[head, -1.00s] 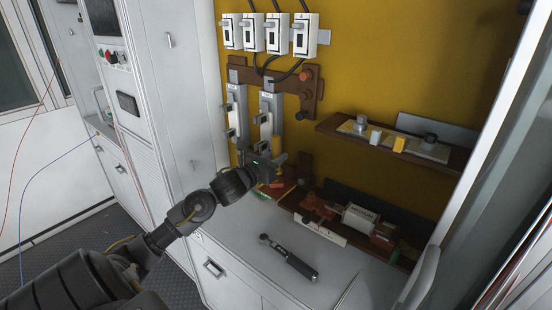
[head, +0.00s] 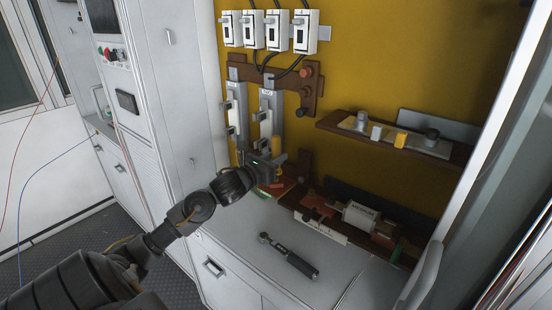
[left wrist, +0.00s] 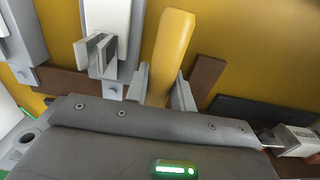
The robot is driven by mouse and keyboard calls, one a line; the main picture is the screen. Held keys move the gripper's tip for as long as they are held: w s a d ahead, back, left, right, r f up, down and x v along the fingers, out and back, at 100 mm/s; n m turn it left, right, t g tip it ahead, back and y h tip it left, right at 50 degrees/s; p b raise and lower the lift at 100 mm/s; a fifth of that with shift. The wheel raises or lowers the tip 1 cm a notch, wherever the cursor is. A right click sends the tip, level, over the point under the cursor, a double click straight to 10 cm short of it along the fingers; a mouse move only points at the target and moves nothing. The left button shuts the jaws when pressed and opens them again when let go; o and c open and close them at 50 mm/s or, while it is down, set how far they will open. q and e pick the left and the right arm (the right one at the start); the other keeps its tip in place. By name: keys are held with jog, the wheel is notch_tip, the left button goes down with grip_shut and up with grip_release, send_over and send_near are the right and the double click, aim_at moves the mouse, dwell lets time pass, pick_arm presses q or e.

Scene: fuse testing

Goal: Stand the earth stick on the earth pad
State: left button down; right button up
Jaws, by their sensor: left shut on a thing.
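The earth stick, a yellow rod (head: 277,145), stands roughly upright in my left gripper (head: 274,160), in front of the yellow back wall and below the right-hand fuse holder. In the left wrist view the yellow stick (left wrist: 172,48) rises, slightly tilted, between the two grey fingers of my left gripper (left wrist: 160,92), which is shut on it. The stick's lower end is hidden behind the gripper body there. I cannot clearly make out the earth pad; the gripper covers part of the lower ledge. My right gripper is not in view.
Two grey fuse holders (head: 237,105) hang close beside the stick. A brown shelf (head: 372,140) carries small parts at right. A lower brown ledge holds a white block (head: 360,216). A torque wrench (head: 288,256) lies on the grey counter (head: 245,240), clear around it.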

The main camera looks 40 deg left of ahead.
pick_arm(q)
jog(key=shift+r, duration=0.1)
jog(key=c, duration=0.6)
grip_release()
jog(key=shift+s, duration=0.15)
jog(key=shift+s+f+b, duration=0.25)
jog(key=shift+s+b, duration=0.5)
jog(key=shift+s, duration=0.45)
jog(key=shift+s+d+r+b, duration=0.15)
jog(key=shift+s+b, duration=0.55)
jog(key=shift+s, duration=0.95)
